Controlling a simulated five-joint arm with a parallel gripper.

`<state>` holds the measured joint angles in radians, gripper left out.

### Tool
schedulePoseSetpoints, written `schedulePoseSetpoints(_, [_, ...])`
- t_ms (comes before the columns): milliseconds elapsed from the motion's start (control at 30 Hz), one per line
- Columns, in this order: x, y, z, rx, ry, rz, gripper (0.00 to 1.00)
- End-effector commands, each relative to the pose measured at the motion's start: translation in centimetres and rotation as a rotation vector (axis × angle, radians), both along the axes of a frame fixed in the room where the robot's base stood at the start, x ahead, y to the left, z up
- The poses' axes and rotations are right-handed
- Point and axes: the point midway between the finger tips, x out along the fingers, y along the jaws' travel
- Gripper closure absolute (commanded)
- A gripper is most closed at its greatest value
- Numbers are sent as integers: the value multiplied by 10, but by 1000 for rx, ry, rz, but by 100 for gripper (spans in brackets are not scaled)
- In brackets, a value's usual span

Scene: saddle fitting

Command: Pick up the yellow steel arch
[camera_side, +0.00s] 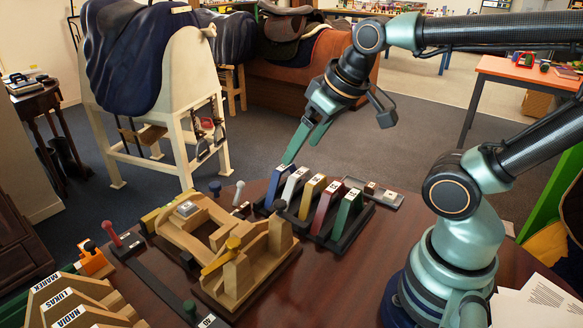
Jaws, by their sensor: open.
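The yellow steel arch (311,194) stands in a dark rack (345,243) on the brown table, between a white arch and a red arch. My gripper (296,150) is open and points down, with nothing visible between its fingers. In the picture its fingertips are just above the blue and white arches, up and left of the yellow arch. I cannot tell how far above the rack the tips are.
The rack also holds blue (279,184), white (295,187), red (327,205) and green (347,211) arches, closely spaced. A wooden fixture (240,270) with clamps stands to the left. A grey tray (384,196) lies behind right. The table's right part holds papers (535,303).

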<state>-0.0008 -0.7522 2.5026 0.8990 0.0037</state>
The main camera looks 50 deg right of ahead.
Motion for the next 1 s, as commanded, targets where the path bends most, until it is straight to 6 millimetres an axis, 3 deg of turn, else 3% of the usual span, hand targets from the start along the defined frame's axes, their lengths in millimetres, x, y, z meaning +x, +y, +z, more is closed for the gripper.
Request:
schedulePoseSetpoints(233, [0,0,0,-1,0,2,11])
schedulePoseSetpoints(333, [0,0,0,-1,1,2,49])
schedulePoseSetpoints(367, [0,0,0,-1,1,2,55])
schedulePoseSetpoints(767, [3,-4,-1,-28,17,39,55])
schedulePoseSetpoints(1000, [20,-31,-13,-195,141,348,55])
